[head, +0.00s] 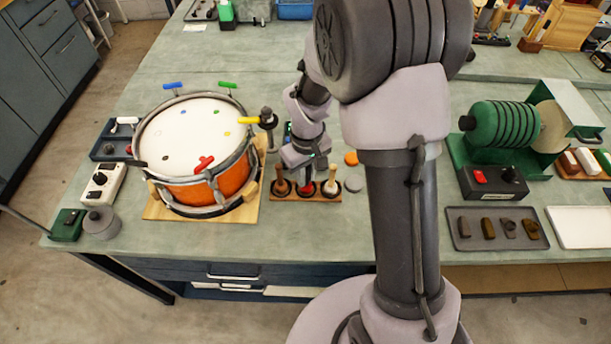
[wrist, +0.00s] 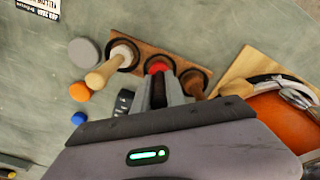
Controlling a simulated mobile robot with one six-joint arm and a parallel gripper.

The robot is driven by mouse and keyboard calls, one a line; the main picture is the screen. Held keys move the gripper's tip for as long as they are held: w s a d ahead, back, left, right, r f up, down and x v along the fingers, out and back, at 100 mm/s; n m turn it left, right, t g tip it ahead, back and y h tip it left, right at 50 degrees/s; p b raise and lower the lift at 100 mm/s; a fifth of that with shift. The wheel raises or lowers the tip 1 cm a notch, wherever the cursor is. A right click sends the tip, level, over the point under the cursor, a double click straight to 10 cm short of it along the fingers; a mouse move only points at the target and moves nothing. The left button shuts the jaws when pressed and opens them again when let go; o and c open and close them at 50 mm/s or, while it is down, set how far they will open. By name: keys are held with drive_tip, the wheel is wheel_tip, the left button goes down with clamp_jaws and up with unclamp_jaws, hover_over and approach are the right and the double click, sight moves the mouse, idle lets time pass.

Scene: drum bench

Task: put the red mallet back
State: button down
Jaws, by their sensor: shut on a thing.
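The red mallet (head: 306,189) is at the middle place of a small wooden rack (head: 320,197), head down; its red head also shows in the wrist view (wrist: 158,66). My gripper (head: 305,167) is above it, shut on its handle, which the fingers (wrist: 163,90) mostly hide. I cannot tell whether the head rests in the rack's socket or hangs just above it. A mallet with a cream head (head: 331,186) stands in the right socket and a brown mallet (head: 282,186) in the left one, both handles up.
An orange drum (head: 195,190) on a wooden board stands close left of the rack. An orange disc (head: 351,158) and a grey disc (head: 353,184) lie right of it. A green winding machine (head: 505,125) and a tray of small blocks (head: 497,230) are further right.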

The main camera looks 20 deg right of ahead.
drive_tip(key=shift+f, duration=0.1)
drive_tip(key=c, duration=1.4)
unclamp_jaws()
drive_tip(key=shift+o, duration=0.2)
wheel_tip(320, 180, up, 12)
drive_tip(key=p, duration=0.4)
drive_tip(key=shift+s, duration=0.15)
drive_tip(key=s+a+r+m+t+y, duration=0.1)
drive_tip(key=s+r+m, duration=0.3)
drive_tip(key=s+r, duration=0.4)
drive_tip(key=s+a+r+m+t, duration=0.3)
drive_tip(key=s+r, duration=0.5)
drive_tip(key=s, duration=0.3)
drive_tip(key=shift+r+m+t+y, duration=0.2)
drive_tip(key=shift+m+t+y, duration=0.25)
drive_tip(key=shift+t, duration=0.25)
